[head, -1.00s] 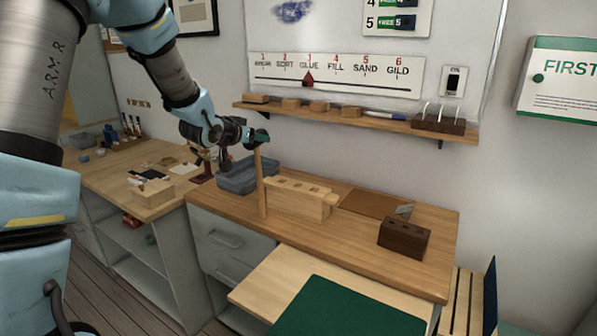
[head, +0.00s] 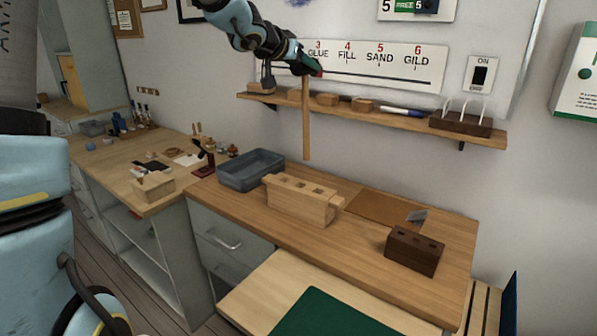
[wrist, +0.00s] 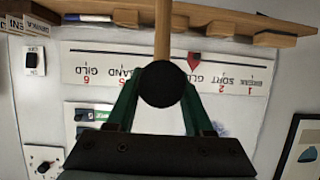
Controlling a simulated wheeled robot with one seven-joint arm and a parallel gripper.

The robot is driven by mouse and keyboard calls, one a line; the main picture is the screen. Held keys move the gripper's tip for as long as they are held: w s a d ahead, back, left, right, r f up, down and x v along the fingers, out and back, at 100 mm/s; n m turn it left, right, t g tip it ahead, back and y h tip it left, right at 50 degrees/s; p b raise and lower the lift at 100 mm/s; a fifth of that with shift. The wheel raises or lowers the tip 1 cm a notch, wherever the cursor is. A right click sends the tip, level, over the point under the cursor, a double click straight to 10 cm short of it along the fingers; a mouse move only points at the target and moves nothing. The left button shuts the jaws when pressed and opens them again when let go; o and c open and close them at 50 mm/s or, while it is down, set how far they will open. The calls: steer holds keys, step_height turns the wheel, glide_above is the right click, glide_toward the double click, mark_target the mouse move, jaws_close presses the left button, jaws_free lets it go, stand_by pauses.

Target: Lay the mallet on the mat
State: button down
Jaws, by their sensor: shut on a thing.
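My gripper (head: 306,66) is shut on the mallet, high above the workbench and in front of the wall. The mallet's pale wooden handle (head: 306,125) hangs straight down, its lower end clear of the bench. In the wrist view, a dark round end (wrist: 165,84) of the mallet sits between the green fingers, with the handle (wrist: 163,30) beyond it. A flat brown mat (head: 380,207) lies at the back of the bench, to the right of the handle. A green mat-like surface (head: 335,316) lies on the pale lower table in front. I cannot tell which is the task's mat.
A wooden block with holes (head: 300,202) stands below the mallet. A grey bin (head: 250,172) is to its left, and a dark holed block (head: 414,252) stands at the bench's right. A wall shelf (head: 400,118) with small blocks runs close behind the handle.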

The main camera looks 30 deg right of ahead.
mark_target(303, 131)
step_height(303, 131, down, 13)
steer(key=b, duration=0.5)
steer(key=shift+r, duration=0.15)
steer(key=shift+f, duration=2.45)
steer(key=shift+c, duration=1.4)
jaws_free()
steer(key=shift+f, duration=0.1)
